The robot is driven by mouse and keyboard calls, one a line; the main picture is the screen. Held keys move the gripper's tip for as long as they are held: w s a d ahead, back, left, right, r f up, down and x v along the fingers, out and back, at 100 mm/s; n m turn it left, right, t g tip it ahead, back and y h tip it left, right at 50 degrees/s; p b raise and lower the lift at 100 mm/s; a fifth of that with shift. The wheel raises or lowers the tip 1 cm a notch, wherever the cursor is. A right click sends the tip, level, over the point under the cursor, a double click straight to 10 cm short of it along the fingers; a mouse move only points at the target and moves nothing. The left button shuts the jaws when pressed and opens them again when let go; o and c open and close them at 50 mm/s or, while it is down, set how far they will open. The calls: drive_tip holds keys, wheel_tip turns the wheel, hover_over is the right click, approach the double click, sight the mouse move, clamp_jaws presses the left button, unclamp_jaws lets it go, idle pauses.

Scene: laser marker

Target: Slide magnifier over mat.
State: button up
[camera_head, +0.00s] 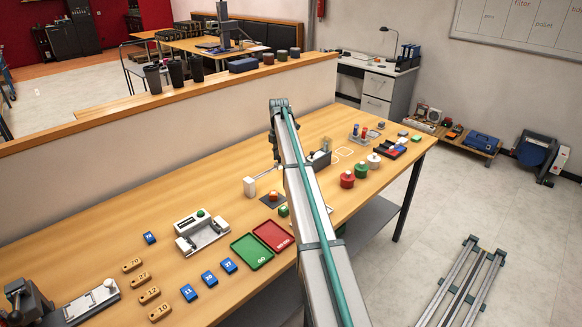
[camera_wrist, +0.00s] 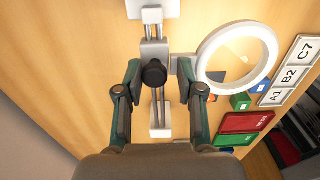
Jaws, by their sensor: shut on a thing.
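My gripper (camera_wrist: 158,72) is shut on the black knob (camera_wrist: 154,73) of a slide carriage with metal rods, seen in the wrist view. The magnifier, a white ring with a clear lens (camera_wrist: 237,52), joins the carriage by a short arm on the right. A dark patch, perhaps part of the mat, shows near the ring's lower left edge. In the head view, the dark mat (camera_head: 264,202) lies on the bench with an orange piece on it, near a white end block (camera_head: 249,187) of the slide. My arm hides the gripper and the ring there.
A green tray (camera_head: 251,252) and a red tray (camera_head: 273,236) lie in front of the mat, with a green cube (camera_head: 283,211) close by. Red and green round containers (camera_head: 347,180) stand right of my arm. A low wall (camera_head: 180,125) runs behind the bench.

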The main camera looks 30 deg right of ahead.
drive_tip(key=shift+a+f, duration=0.25)
drive_tip(key=shift+f, duration=0.25)
drive_tip(key=shift+s+a+p, duration=0.15)
drive_tip(key=shift+s+a, duration=0.4)
drive_tip(key=shift+a, duration=1.2)
drive_tip(key=shift+s+a+p, duration=0.15)
drive_tip(key=shift+s+a, duration=0.35)
drive_tip(key=shift+a, duration=1.2)
drive_tip(key=shift+s+a+p, duration=0.15)
drive_tip(key=shift+s+a, duration=0.4)
drive_tip(key=shift+a, duration=1.2)
drive_tip(key=o, duration=0.5)
drive_tip(key=shift+c, duration=0.2)
drive_tip(key=shift+o, duration=1.3)
drive_tip(key=shift+w+f, duration=0.2)
drive_tip(key=shift+d+r, duration=0.1)
drive_tip(key=shift+r, duration=0.15)
drive_tip(key=p, duration=0.4)
approach(259, 177)
drive_tip(key=shift+w+d+r+b, duration=0.3)
drive_tip(key=shift+w, duration=0.15)
